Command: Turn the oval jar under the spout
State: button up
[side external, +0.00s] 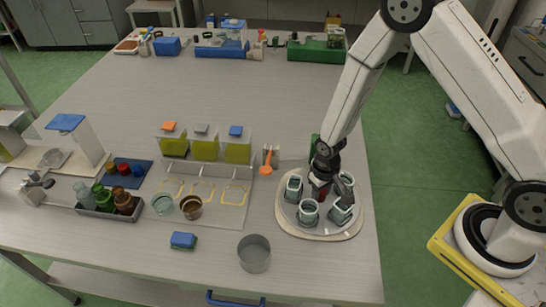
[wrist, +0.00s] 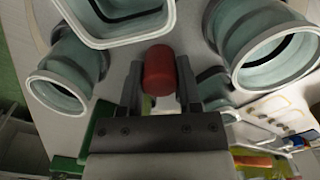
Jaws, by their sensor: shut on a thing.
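My gripper (wrist: 158,75) is shut on a red knob (wrist: 159,70), which stands up between the two fingers. In the side view my gripper (side external: 322,187) reaches down to the middle of a round turntable (side external: 331,228). Several pale glass jars stand around the knob: one on the left (side external: 294,187), one at the front (side external: 308,212) and one at the front right (side external: 341,211). In the wrist view, one jar with a rounded-square rim (wrist: 120,38) is nearest the knob, with others at left (wrist: 62,90) and right (wrist: 275,50). I cannot tell which jar is oval. No spout shows clearly; my arm hides part of the turntable.
Three oil containers (side external: 205,148) and an orange scoop (side external: 267,163) stand left of the turntable. An empty metal cup (side external: 254,253) and a blue sponge (side external: 183,240) lie toward the front. The table's middle beyond is clear.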

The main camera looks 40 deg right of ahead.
jog(key=n, duration=1)
jog(key=shift+n, duration=0.3)
dwell(0.5)
jog(key=shift+n, duration=0.9)
jog(key=o, duration=0.9)
jog(key=shift+c, duration=0.2)
jog(key=shift+r, duration=4)
